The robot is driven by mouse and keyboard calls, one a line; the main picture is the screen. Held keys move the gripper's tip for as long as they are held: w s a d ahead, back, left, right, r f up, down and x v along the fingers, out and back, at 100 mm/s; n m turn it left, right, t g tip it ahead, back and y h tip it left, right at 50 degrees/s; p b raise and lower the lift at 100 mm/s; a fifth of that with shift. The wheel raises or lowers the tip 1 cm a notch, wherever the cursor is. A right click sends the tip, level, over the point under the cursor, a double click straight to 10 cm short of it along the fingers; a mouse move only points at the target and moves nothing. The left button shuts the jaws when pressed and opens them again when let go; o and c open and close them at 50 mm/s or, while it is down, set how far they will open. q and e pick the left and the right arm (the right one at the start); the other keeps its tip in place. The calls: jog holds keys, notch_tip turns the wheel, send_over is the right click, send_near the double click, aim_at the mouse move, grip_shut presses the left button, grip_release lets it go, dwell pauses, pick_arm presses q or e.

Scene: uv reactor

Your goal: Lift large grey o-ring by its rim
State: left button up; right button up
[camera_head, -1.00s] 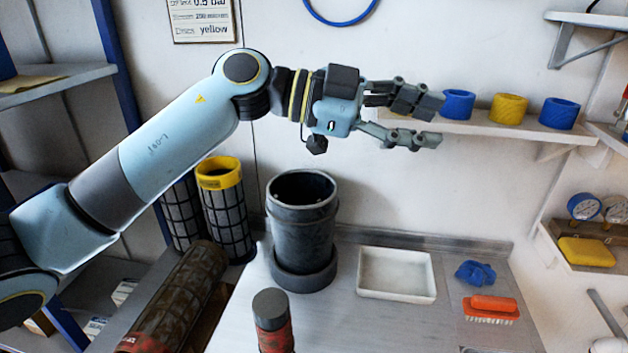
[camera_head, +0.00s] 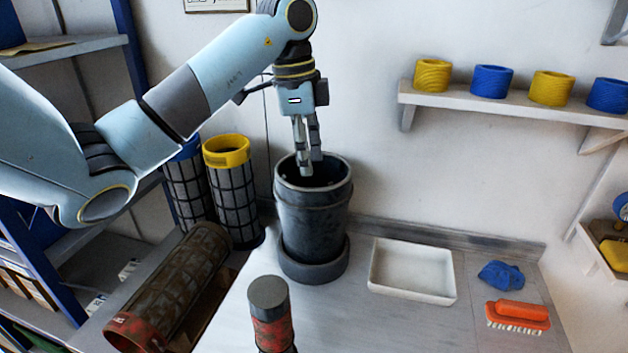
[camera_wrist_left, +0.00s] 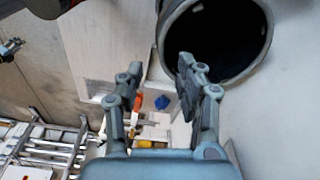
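A dark grey cylindrical vessel (camera_head: 312,222) stands upright on the bench, its round mouth open at the top. A thick grey ring (camera_head: 312,270) surrounds its foot; I cannot tell whether this is the o-ring, and no separate o-ring shows clearly. My left gripper (camera_head: 311,167) points down at the vessel's mouth, fingers near the rim and empty. In the left wrist view the left gripper (camera_wrist_left: 160,66) has its fingers apart, and one fingertip overlaps the vessel's rim (camera_wrist_left: 262,62). I cannot tell whether it touches. My right gripper is not in view.
A white tray (camera_head: 375,275), a blue cloth (camera_head: 501,275) and an orange brush (camera_head: 518,316) lie right of the vessel. A red-and-grey cylinder (camera_head: 270,312) stands in front. Mesh cartridges (camera_head: 232,205) stand left. A wall shelf (camera_head: 500,104) holds yellow and blue rings.

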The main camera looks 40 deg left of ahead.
aim_at(311, 191)
pick_arm(q)
jog(key=shift+f+p, duration=0.3)
jog(key=shift+f, duration=0.2)
jog(key=f, duration=0.1)
jog(key=f+p, duration=0.1)
jog(key=f, duration=0.1)
jog(key=shift+w+f, duration=0.2)
jog(key=shift+f, duration=0.25)
jog(key=shift+f, duration=0.25)
jog(key=shift+c, duration=0.2)
grip_shut()
